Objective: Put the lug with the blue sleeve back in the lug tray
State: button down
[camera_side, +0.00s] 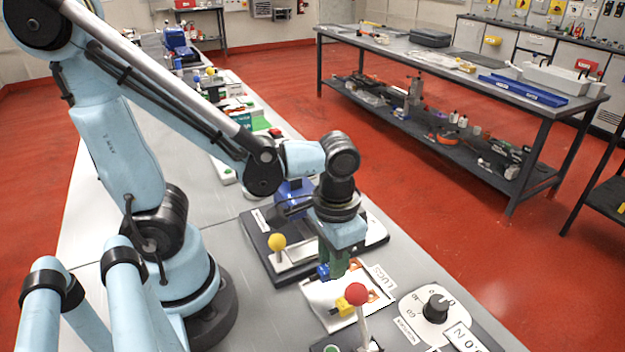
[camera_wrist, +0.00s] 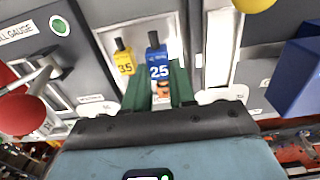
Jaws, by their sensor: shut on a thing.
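My gripper (camera_side: 329,272) hangs over the lug tray with its green fingers pointing down. In the wrist view its fingers (camera_wrist: 159,90) are shut on the lug with the blue sleeve (camera_wrist: 158,66), marked 25. A coppery part of this lug shows between the fingers. In the side view the blue sleeve (camera_side: 323,271) shows at the fingertips, at the tray's back left. The lug tray (camera_side: 318,295) is white, with a LUGS label. A lug with a yellow sleeve (camera_side: 353,297), marked 35, is at the tray; it also shows in the wrist view (camera_wrist: 125,62). I cannot tell whether the blue-sleeved lug touches the tray.
A red-knobbed lever (camera_side: 357,294) stands close in front of the tray. A dial (camera_side: 436,308) is to the right. A yellow-knobbed lever (camera_side: 277,242) and a blue block (camera_side: 294,198) stand behind. The bench (camera_side: 262,321) is bare to the left of the tray.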

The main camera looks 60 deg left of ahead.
jog(key=shift+f, duration=1.7)
jog(key=shift+f, duration=0.15)
jog(key=c, duration=0.9)
grip_release()
jog(key=shift+c, duration=0.2)
jog(key=shift+r, duration=6.05)
jog(key=w+a+t, duration=0.5)
jog(key=a+t, duration=0.1)
jog(key=t, duration=0.1)
jog(key=shift+w+a+r, duration=0.15)
jog(key=shift+w+r, duration=0.1)
